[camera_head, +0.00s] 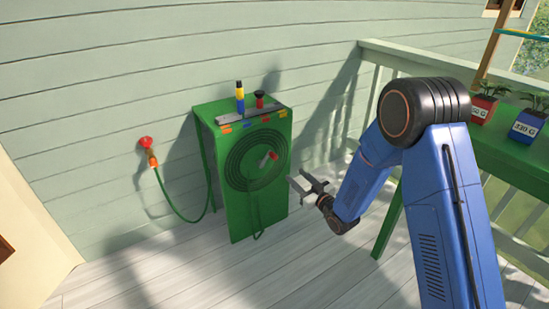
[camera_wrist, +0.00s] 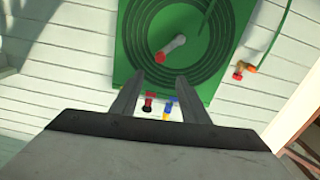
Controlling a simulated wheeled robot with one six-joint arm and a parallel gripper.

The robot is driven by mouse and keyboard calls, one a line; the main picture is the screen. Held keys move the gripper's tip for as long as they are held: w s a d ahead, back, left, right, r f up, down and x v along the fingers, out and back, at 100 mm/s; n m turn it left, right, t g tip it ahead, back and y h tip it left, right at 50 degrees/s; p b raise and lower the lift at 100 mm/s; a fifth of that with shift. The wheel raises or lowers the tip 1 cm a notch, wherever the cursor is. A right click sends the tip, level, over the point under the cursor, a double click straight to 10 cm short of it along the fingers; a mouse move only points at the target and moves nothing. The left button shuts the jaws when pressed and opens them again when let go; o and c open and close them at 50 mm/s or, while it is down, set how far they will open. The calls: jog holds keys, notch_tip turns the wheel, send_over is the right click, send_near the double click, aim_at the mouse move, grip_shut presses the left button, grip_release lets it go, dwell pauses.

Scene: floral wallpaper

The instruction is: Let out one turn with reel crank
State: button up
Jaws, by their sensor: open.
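A green hose reel cabinet (camera_head: 239,206) stands on the deck against the wall, with a coiled dark green hose (camera_head: 238,178) on its front. The reel crank (camera_head: 269,159), with a grey handle and red end, sticks out near the coil's middle. In the wrist view the crank (camera_wrist: 171,47) shows above my fingers, over the coil. My gripper (camera_head: 306,184) is open and empty, to the right of the cabinet front and apart from the crank. In the wrist view its two fingers (camera_wrist: 160,96) point toward the coil, with a gap between them.
A red wall tap (camera_head: 147,143) at left joins a green hose. Yellow-blue (camera_head: 240,97) and red-black (camera_head: 260,99) nozzles stand on the cabinet top. At right, a green table (camera_head: 510,151) bears potted plants (camera_head: 528,124) beside a railing (camera_head: 420,66). The deck before the cabinet is clear.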

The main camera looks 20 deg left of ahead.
aim_at(276, 158)
jog(key=x, duration=1.7)
jog(key=shift+w+a, duration=0.1)
jog(key=shift+a, duration=0.1)
grip_shut()
